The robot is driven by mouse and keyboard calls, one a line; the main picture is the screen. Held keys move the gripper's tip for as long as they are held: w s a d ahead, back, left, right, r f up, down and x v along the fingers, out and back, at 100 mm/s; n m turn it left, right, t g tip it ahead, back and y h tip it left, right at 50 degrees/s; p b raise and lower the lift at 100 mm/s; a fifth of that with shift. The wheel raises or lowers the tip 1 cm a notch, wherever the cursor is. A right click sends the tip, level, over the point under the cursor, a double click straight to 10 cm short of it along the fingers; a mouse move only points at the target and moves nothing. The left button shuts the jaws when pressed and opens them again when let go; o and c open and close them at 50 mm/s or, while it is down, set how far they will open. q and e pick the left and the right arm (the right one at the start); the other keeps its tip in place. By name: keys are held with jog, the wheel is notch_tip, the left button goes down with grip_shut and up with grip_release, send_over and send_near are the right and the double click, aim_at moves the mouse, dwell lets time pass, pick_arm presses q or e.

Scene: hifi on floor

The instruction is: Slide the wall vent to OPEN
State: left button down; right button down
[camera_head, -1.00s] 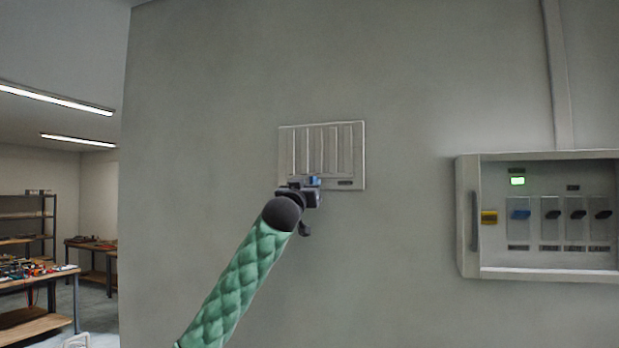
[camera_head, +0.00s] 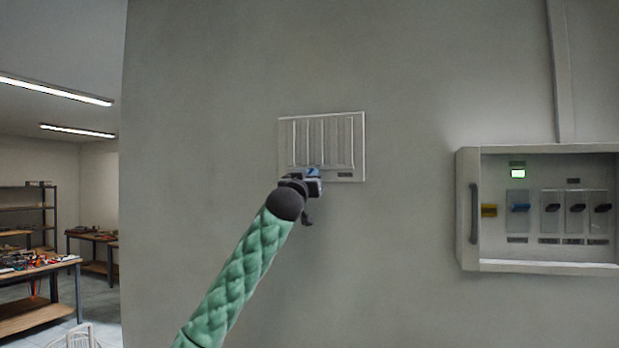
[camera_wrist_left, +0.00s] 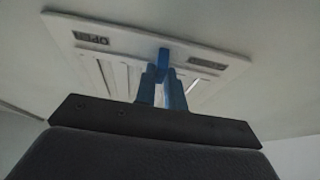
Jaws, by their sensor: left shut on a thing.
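The wall vent (camera_head: 322,123) is a pale rectangular plate with vertical slats on the grey wall. In the left wrist view the vent plate (camera_wrist_left: 150,35) shows from close by, with an OPEN label (camera_wrist_left: 91,38) at left and another label (camera_wrist_left: 207,63), too blurred to read, at right. A small blue slider tab (camera_wrist_left: 163,54) stands out between the two labels. My left gripper (camera_head: 314,174) is at the vent's lower edge; its blue fingers (camera_wrist_left: 163,82) are shut on the tab. The gripper hides part of the vent's lower edge in the head view. My right gripper is not in view.
An open-fronted electrical box (camera_head: 466,210) with several switches and a green light is on the wall at right. A conduit (camera_head: 560,70) runs above it. Shelves and workbenches (camera_head: 40,262) stand far left. The wall around the vent is clear.

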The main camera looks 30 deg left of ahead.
pick_arm(q)
jog(key=shift+w+d+b, duration=0.15)
jog(key=shift+d+b, duration=0.15)
jog(key=shift+d, duration=0.35)
jog(key=shift+w+d+b, duration=0.15)
jog(key=shift+d+b, duration=0.15)
jog(key=shift+d, duration=0.3)
jog(key=shift+a, duration=0.1)
jog(key=c, duration=1.8)
grip_release()
jog(key=o, duration=0.3)
jog(key=shift+o, duration=0.2)
jog(key=shift+d, duration=0.25)
